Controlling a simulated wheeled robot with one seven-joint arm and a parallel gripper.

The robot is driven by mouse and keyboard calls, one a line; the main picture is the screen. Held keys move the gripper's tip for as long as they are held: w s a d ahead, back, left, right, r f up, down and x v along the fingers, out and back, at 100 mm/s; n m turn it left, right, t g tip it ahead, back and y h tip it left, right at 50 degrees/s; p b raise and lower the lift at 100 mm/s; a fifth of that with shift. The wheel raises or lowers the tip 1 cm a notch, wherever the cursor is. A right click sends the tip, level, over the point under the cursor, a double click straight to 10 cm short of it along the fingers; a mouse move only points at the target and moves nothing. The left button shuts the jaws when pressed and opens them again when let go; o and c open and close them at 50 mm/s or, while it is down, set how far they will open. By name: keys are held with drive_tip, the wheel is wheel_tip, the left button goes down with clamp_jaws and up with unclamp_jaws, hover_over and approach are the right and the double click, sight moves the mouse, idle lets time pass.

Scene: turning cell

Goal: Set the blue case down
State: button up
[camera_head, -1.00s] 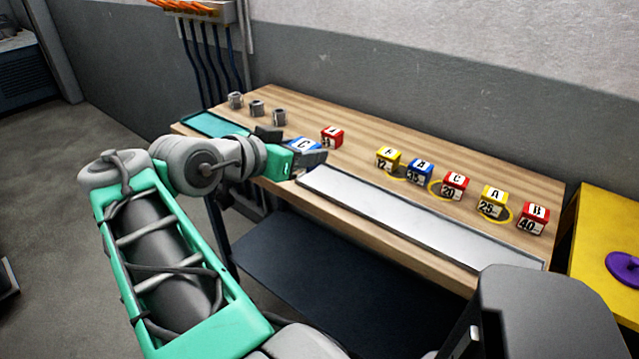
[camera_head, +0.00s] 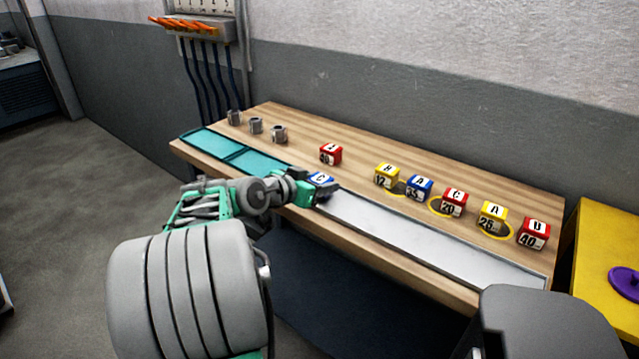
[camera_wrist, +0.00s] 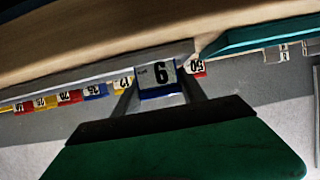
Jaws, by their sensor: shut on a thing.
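The blue case (camera_head: 319,181), marked C on its white top, is in my gripper (camera_head: 322,189) at the left end of the metal strip (camera_head: 420,235). In the wrist view the case (camera_wrist: 157,92) sits between the two fingers (camera_wrist: 158,98), its white face marked with a dark figure. The gripper is shut on it. The fingers hide part of the case in the head view, and I cannot tell whether its underside touches the strip.
A red case (camera_head: 330,154) stands behind. A row of yellow, blue (camera_head: 420,188) and red cases stands to the right, with yellow rings on the wood. A teal mat (camera_head: 250,160) and several metal parts (camera_head: 279,133) are at left. A yellow table (camera_head: 610,235) stands right.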

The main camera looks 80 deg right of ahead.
drive_tip(key=shift+r, duration=0.1)
drive_tip(key=shift+f, duration=0.2)
drive_tip(key=o, duration=1.5)
drive_tip(key=shift+r, duration=0.15)
